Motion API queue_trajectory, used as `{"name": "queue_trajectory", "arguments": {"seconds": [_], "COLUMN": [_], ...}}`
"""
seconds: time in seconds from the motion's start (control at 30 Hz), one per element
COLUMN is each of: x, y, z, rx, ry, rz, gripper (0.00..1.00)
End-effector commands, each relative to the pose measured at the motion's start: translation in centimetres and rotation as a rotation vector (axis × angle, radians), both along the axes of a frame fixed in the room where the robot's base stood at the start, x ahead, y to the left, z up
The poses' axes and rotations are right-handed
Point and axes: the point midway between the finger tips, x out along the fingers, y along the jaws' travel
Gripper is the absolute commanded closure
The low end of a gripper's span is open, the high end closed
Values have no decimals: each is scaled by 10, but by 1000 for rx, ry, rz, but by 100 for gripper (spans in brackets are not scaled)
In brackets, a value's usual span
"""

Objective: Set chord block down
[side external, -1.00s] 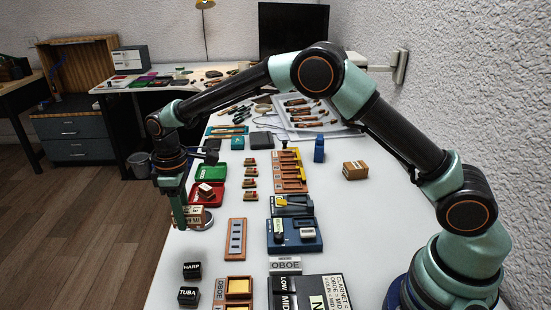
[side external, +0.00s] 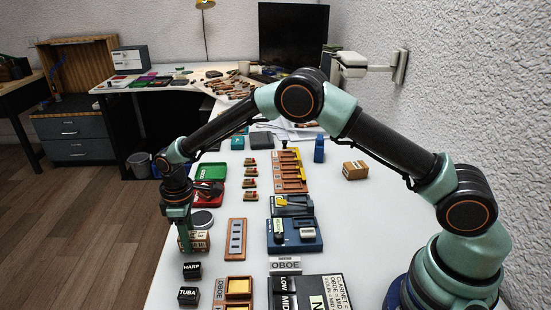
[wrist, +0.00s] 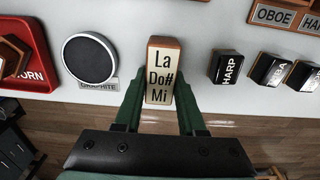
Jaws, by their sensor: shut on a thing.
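The chord block (wrist: 158,70), a wooden block with a white face lettered "La Do# Mi", sits between the two green fingers of my gripper (wrist: 160,100) in the wrist view. My gripper is shut on it. In the side view the block (side external: 199,241) is at the left edge of the white table, at the lower end of my gripper (side external: 187,240), which partly hides it. I cannot tell whether its underside touches the table.
A round grey disc labelled "Graphite" (wrist: 88,58) is left of the block in the wrist view; the black HARP block (wrist: 227,67) is to the right. The TUBA block (side external: 188,295) lies nearer the side camera. A long slotted wooden holder (side external: 236,238) stands right of my gripper.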

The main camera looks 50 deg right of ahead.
Motion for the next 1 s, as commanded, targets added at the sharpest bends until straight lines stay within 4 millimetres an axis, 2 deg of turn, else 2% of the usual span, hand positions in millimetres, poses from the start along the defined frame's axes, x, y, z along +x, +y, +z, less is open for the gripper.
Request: {"name": "queue_trajectory", "arguments": {"seconds": [0.03, 0.07, 0.1, 0.13, 0.43, 0.57, 0.67, 1.0], "x": [0, 0, 0, 0, 0, 0, 1, 1], "y": [0, 0, 0, 0, 0, 0, 0, 0], "z": [-2, -2, -2, -2, -1, 7, 22, 90], "rx": [0, 0, 0, 0, 0, 1, 1, 1], "ry": [0, 0, 0, 0, 0, -1, -3, -3], "rz": [0, 0, 0, 0, 0, 0, 0, 0], "gripper": [100, 53, 38, 31, 31, 31, 31, 31]}}
